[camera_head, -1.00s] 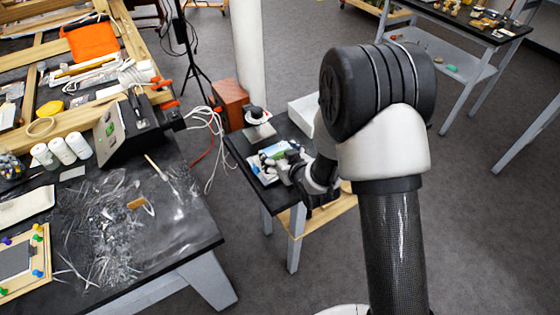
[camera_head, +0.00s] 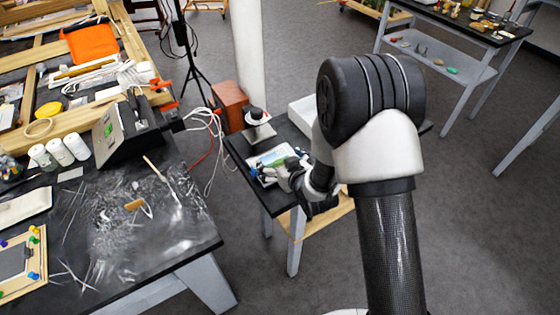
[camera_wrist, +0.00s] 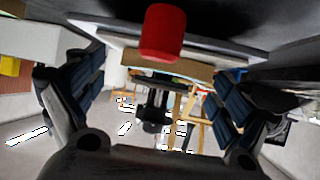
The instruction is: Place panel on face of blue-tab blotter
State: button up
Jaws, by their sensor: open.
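My gripper (camera_head: 290,171) is over the near left part of a small black table in the head view. In the wrist view my gripper (camera_wrist: 152,85) is open, with its blue-padded fingers apart and nothing clearly held between them. A red cylinder (camera_wrist: 162,34) stands out ahead of the fingers, in front of a pale, thin-edged board (camera_wrist: 105,39). A pale flat item (camera_head: 262,160) with green and blue parts lies beside my gripper on the small table, partly hidden by it. I cannot tell which piece is the panel or the blue-tab blotter.
The small black table (camera_head: 240,147) also holds a white box (camera_head: 302,112) and a white-based item with a dark top (camera_head: 257,122). A red-brown box (camera_head: 230,104) stands behind it. A cluttered workbench (camera_head: 190,235) is at left. Grey floor is clear between them in front.

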jog(key=shift+r, duration=0.25)
jog(key=shift+s+d+r+p, duration=0.15)
jog(key=shift+s+r+p, duration=0.1)
jog(key=shift+p, duration=0.15)
jog(key=p+v, duration=0.3)
jog(key=v, duration=0.8)
jog(key=s+d+r+m+g+h, duration=0.1)
jog(key=s+d+r+h, duration=0.15)
jog(key=d+r, duration=0.35)
jog(key=s+d+r+m+g+h, duration=0.2)
jog(key=s+d+r, duration=0.15)
jog(key=r, duration=0.45)
jog(key=s+d+r+m+g, duration=0.1)
jog(key=s+r, duration=0.2)
jog(key=s, duration=0.6)
jog(key=s+d+r+m+g, duration=0.1)
jog(key=s+r, duration=0.3)
jog(key=s, duration=0.5)
jog(key=shift+s+d+g+h, duration=0.3)
jog(key=shift+d+g+h, duration=0.1)
jog(key=shift+g, duration=0.4)
